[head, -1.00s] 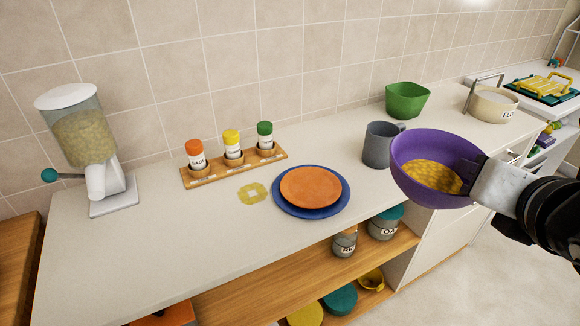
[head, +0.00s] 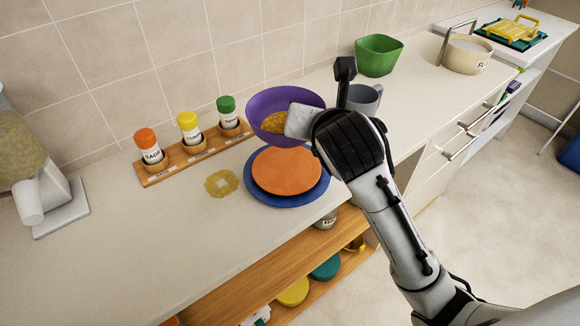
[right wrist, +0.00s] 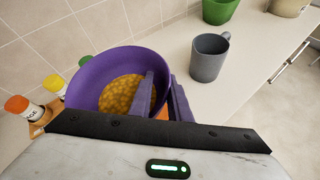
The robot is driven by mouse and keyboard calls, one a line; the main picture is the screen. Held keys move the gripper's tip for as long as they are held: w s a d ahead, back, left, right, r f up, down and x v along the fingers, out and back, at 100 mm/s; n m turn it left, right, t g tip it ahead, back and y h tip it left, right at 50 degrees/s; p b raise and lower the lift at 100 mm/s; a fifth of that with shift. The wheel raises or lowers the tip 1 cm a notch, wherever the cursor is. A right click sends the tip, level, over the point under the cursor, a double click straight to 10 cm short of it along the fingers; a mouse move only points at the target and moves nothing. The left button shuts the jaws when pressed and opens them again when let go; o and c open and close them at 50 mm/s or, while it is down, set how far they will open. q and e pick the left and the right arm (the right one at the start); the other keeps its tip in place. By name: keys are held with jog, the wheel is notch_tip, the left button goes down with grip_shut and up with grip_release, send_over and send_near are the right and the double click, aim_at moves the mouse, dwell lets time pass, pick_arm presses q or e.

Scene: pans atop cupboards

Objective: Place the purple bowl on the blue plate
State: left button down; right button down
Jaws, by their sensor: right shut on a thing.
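The purple bowl (head: 266,103), with yellow contents inside, is held by my right gripper (head: 300,121), which is shut on its right rim. The right wrist view shows the bowl (right wrist: 88,78) with the gripper's fingers (right wrist: 160,98) on its wall. The blue plate (head: 262,194) lies on the counter with a smaller orange plate (head: 287,170) on top of it. In the head view the bowl appears just above the back edge of the plates; its exact height is hard to tell. My left gripper is not in view.
A rack with orange-, yellow- and green-capped shakers (head: 189,132) stands left of the bowl. A grey mug (head: 366,98) and a green bowl (head: 378,56) stand to the right. A yellow flat item (head: 221,183) lies left of the plates. The counter's front left is clear.

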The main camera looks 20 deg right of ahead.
notch_tip(320, 180, down, 10)
jog(key=shift+r, duration=0.1)
dwell(0.4)
jog(key=c, duration=1.6)
grip_release()
jog(key=v, duration=1.2)
